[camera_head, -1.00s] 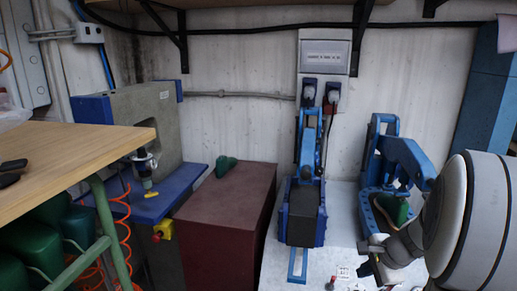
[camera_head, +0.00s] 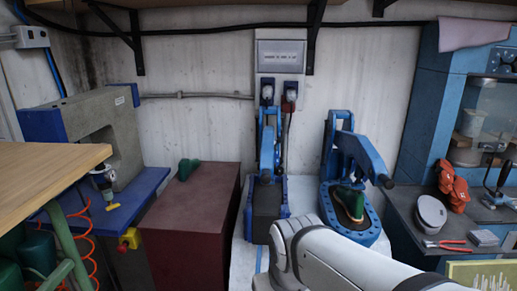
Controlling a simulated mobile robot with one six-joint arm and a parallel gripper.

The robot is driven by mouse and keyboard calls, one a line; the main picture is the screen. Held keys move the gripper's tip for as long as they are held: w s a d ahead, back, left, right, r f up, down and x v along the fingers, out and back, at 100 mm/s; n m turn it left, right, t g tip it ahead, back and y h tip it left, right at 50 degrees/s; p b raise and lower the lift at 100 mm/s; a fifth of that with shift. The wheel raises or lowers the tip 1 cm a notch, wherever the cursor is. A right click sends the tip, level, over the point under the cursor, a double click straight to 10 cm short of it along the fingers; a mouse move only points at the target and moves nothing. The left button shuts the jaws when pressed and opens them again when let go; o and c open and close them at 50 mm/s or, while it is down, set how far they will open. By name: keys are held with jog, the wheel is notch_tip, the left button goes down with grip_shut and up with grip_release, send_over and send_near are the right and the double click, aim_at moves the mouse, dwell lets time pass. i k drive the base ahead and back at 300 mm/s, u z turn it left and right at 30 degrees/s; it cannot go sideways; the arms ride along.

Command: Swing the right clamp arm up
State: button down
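Two blue clamp devices stand on the white table against the wall. The right one has a blue clamp arm (camera_head: 363,154) that slopes from its rear post forward and down to the right, ending in a dark knob above the base. A green shoe last with a tan underside (camera_head: 350,203) sits in its blue base (camera_head: 370,235). The left device (camera_head: 268,160) has an upright blue frame behind a dark block. My white arm crosses the bottom of the view, in front of the table. My gripper is out of sight.
A dark red cabinet (camera_head: 190,220) with a green last (camera_head: 187,169) on top stands left of the table (camera_head: 247,262). A wooden tabletop (camera_head: 45,165) is at far left. A dark bench (camera_head: 405,208) at right holds a white-grey rounded object (camera_head: 431,214), red pieces (camera_head: 452,185) and red-handled pliers (camera_head: 447,246).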

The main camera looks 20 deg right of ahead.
aim_at(358, 150)
jog(key=z, duration=1.6)
jog(key=i, duration=0.2)
jog(key=u, duration=0.35)
